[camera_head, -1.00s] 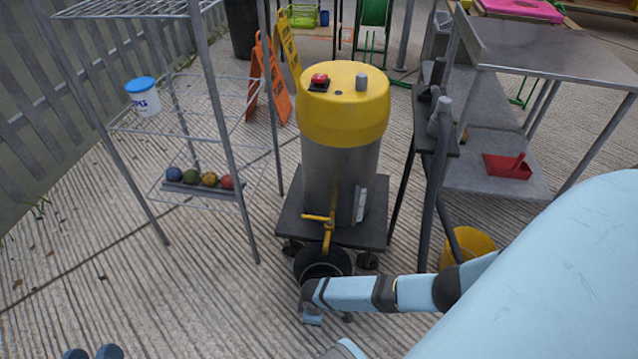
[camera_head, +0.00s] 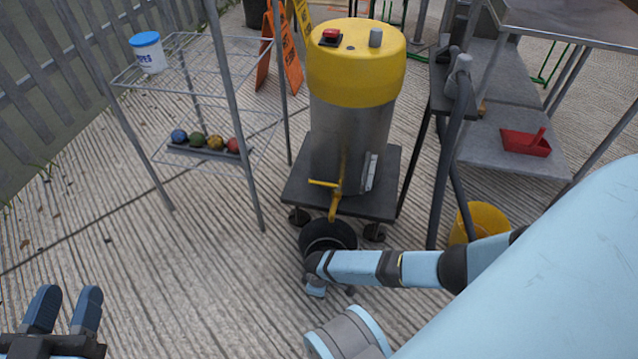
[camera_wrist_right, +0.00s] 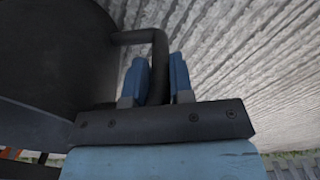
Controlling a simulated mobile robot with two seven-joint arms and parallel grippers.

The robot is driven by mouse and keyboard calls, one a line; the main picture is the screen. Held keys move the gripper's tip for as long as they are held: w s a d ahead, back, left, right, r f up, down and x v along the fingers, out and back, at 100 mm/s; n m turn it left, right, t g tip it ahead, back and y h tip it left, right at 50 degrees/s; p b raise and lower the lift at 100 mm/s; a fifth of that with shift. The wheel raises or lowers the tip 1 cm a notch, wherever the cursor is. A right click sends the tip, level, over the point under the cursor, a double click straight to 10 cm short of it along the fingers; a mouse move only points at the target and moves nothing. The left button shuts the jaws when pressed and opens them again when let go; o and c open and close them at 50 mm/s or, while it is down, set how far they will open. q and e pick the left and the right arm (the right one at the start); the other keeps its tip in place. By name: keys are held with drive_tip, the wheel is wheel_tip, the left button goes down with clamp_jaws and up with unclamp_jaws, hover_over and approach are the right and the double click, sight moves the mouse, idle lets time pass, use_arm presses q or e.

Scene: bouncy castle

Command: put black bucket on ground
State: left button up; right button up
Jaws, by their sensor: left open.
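The black bucket (camera_head: 328,232) is just below the yellow tap of the steel drum, partly hidden by my right arm. In the right wrist view its dark side (camera_wrist_right: 50,50) fills the left, and its bent black handle (camera_wrist_right: 159,55) runs between the fingers. My right gripper (camera_wrist_right: 158,80) is shut on that handle. The head view does not clearly show whether the bucket's bottom touches the ground (camera_head: 190,290). My left gripper (camera_head: 64,312) is open and empty at the lower left, well away from the bucket.
The steel drum with a yellow top (camera_head: 356,75) stands on a dark wheeled base (camera_head: 300,185). A wire rack (camera_head: 262,150) with balls stands to the left. A yellow bucket (camera_head: 482,218) and a metal table (camera_head: 570,25) are to the right. The ground at front left is clear.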

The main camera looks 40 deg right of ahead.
drive_tip(key=o, duration=0.4)
wheel_tip(320, 180, up, 3)
drive_tip(key=shift+f+p, duration=0.1)
drive_tip(key=shift+p, duration=0.9)
wheel_tip(320, 180, up, 4)
drive_tip(key=shift+p, duration=1.25)
wheel_tip(320, 180, up, 4)
drive_tip(key=shift+r+p, duration=0.15)
drive_tip(key=shift+p, duration=0.95)
use_arm(q)
drive_tip(key=shift+s+d+r+n+g+y, duration=0.15)
drive_tip(key=shift+s+d+r+n, duration=0.2)
drive_tip(key=shift+n, duration=0.3)
drive_tip(key=shift+s+d+r+n+g+y, duration=0.1)
drive_tip(key=shift+s+d+r+n+g, duration=0.1)
drive_tip(key=shift+s+r+n, duration=0.3)
drive_tip(key=shift+s+d+r+n+g+y, duration=0.15)
drive_tip(key=shift+s+d+r+n, duration=0.2)
drive_tip(key=shift+n, duration=0.4)
use_arm(e)
drive_tip(key=shift+r, duration=0.6)
use_arm(q)
drive_tip(key=shift+a+f, duration=0.1)
drive_tip(key=shift+a, duration=0.05)
